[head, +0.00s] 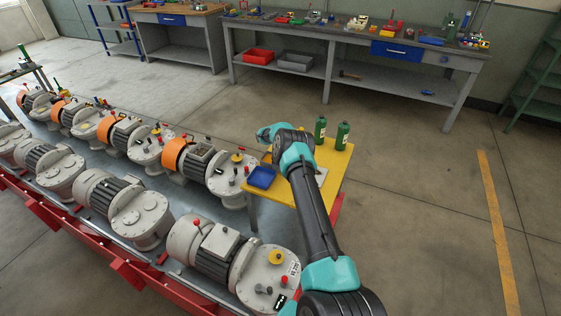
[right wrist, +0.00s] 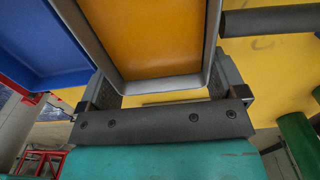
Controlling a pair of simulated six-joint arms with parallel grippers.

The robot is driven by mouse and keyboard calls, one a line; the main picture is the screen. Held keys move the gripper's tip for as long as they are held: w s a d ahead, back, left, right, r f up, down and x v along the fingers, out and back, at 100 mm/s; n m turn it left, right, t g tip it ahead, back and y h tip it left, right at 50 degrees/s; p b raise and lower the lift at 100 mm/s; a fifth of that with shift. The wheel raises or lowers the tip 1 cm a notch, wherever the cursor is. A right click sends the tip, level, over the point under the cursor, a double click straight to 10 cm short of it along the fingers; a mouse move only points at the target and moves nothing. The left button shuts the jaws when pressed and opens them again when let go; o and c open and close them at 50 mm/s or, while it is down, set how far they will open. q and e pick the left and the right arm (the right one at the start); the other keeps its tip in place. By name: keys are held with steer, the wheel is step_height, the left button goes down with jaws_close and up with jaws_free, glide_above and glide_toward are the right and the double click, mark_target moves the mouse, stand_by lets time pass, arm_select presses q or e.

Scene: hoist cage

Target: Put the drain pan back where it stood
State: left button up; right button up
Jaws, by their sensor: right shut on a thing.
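The drain pan (right wrist: 186,84) has a grey rim and an orange-amber inside, and fills the top middle of the right wrist view. My right gripper (right wrist: 163,88) is shut on its near end, with a dark finger at each side. I cannot tell whether the pan rests on the yellow table (head: 331,160) or is held just above it. In the head view my right arm reaches over this table and hides its gripper; a bit of grey shows beside the arm. My left gripper is in neither view.
A blue tray (head: 262,177) stands on the table left of the arm, close beside the pan in the wrist view (right wrist: 45,40). Two green bottles (head: 342,136) stand at the table's back. Geared motors (head: 214,168) line the bench on the left. Floor to the right is clear.

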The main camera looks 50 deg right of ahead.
steer(key=shift+f, duration=0.4)
stand_by(0.6)
steer(key=o, duration=0.8)
steer(key=shift+r, duration=0.1)
step_height(320, 180, up, 17)
steer(key=shift+r, duration=0.1)
stand_by(0.4)
